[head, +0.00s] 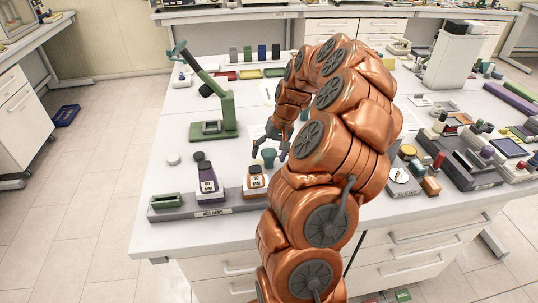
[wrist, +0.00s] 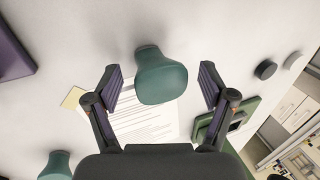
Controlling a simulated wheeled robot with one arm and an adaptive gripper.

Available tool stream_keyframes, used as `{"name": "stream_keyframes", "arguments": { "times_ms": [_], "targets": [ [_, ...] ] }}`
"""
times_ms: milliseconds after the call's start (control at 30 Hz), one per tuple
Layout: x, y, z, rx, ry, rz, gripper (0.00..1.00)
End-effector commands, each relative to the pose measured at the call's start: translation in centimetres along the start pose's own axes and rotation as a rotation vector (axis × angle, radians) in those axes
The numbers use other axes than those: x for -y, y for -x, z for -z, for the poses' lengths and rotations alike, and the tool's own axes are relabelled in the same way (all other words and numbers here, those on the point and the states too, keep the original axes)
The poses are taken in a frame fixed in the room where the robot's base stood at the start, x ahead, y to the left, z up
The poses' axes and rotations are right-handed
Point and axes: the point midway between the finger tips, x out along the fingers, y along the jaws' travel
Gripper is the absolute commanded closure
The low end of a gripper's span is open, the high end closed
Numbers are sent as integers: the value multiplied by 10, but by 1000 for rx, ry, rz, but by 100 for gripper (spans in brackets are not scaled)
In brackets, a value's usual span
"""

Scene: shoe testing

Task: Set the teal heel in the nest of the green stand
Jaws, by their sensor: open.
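A teal heel (head: 269,158) stands on the white table. In the wrist view this teal heel (wrist: 162,80) lies between the two spread fingers, with clear gaps on both sides. My gripper (head: 270,148) is open around it and does not appear to touch it. A second teal piece (wrist: 56,166) shows at the lower left of the wrist view. The green stand (head: 228,113) is to the left, with a raised arm and a grey nest (head: 211,127) on its base that looks empty. The stand's base (wrist: 218,117) shows at right in the wrist view.
A grey holder (head: 226,211) along the front edge carries a green block, a purple-topped piece (head: 206,176) and an orange-based piece (head: 255,180). A printed sheet (wrist: 150,122) lies beside the heel. Small round discs (head: 172,158) lie at left. Table between heel and stand looks clear.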

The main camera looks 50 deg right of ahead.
Motion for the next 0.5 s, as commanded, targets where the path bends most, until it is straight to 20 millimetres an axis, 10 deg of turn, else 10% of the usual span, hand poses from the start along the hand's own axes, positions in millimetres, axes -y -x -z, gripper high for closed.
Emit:
{"name": "stream_keyframes", "arguments": {
  "times_ms": [267,500],
  "targets": [
    [0,-4,0,-2,-1,0,19],
    [0,-4,0,-2,0,1,44]
  ]
}}
